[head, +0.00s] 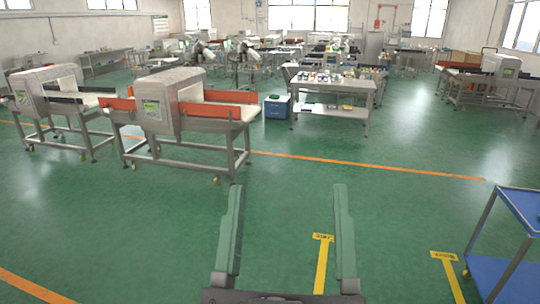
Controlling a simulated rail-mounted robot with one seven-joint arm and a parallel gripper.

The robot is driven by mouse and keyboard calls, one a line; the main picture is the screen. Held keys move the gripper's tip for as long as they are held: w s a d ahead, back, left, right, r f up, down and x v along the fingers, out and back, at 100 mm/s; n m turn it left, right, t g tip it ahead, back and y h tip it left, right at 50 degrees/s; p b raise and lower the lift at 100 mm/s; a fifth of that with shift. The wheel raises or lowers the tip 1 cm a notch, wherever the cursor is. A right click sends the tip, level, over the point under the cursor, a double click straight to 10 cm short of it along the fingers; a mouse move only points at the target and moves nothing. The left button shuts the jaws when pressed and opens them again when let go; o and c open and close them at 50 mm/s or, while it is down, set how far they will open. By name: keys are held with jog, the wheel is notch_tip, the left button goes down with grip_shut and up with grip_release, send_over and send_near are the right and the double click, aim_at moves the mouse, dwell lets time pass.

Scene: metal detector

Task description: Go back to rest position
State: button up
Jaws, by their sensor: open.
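My gripper (288,188) shows at the bottom middle of the head view, with its two long grey-green fingers pointing forward. The gripper is open and holds nothing. It is apart from the machines and tables around it. The rest of my arm is mostly out of view below the picture.
Metal detector conveyors (160,105) stand at the left. A table with small items (325,85) and a blue box (277,107) are ahead. A blue cart (505,270) is at the lower right.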

notch_tip(320, 180, up, 39)
jog(key=s+a+y+p, duration=0.1)
jog(key=s+y+p, duration=0.1)
jog(key=p, duration=3.6)
jog(key=shift+a+m+p, duration=0.25)
jog(key=shift+m+p, duration=0.1)
jog(key=shift+m, duration=0.05)
